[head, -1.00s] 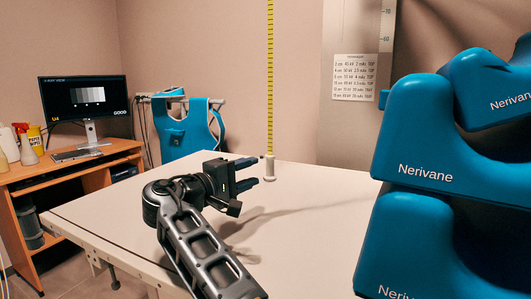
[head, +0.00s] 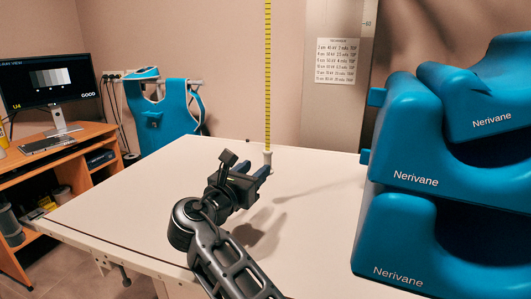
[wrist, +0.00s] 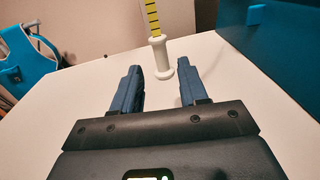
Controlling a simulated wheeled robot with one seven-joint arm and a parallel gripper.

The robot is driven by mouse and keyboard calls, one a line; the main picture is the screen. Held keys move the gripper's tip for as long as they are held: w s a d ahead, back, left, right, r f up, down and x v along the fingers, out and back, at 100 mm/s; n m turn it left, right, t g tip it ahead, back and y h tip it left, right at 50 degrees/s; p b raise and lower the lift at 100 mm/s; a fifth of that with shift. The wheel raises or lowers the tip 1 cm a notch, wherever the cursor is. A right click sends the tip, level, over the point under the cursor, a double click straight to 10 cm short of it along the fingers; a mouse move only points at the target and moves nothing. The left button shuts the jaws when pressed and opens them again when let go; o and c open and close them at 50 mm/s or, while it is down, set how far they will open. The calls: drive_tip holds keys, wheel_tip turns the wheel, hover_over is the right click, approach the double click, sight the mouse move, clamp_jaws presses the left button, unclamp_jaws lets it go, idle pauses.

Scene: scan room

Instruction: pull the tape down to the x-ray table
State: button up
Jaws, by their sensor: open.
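The yellow tape (head: 268,75) hangs straight down over the white x-ray table (head: 120,215). A pale spool-shaped handle (head: 267,161) is at its lower end, close to the tabletop; I cannot tell whether it touches. My gripper (head: 257,172) is open and empty, low over the table, just in front of the handle. In the wrist view the handle (wrist: 162,56) stands upright beyond the fingertips, in line with the gap between the two blue fingers (wrist: 159,82). The tape (wrist: 152,18) runs up from it out of the picture.
Blue Nerivane blocks (head: 410,178) stand stacked at the right. A wooden desk (head: 75,148) with a monitor (head: 48,92) is at the left. A blue apron (head: 160,115) hangs behind the table. The tabletop around the handle is clear.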

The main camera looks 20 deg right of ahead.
sight(266, 160)
drive_tip(key=shift+x, duration=3.85)
drive_tip(key=shift+f, duration=0.1)
drive_tip(key=shift+c, duration=0.4)
clamp_jaws()
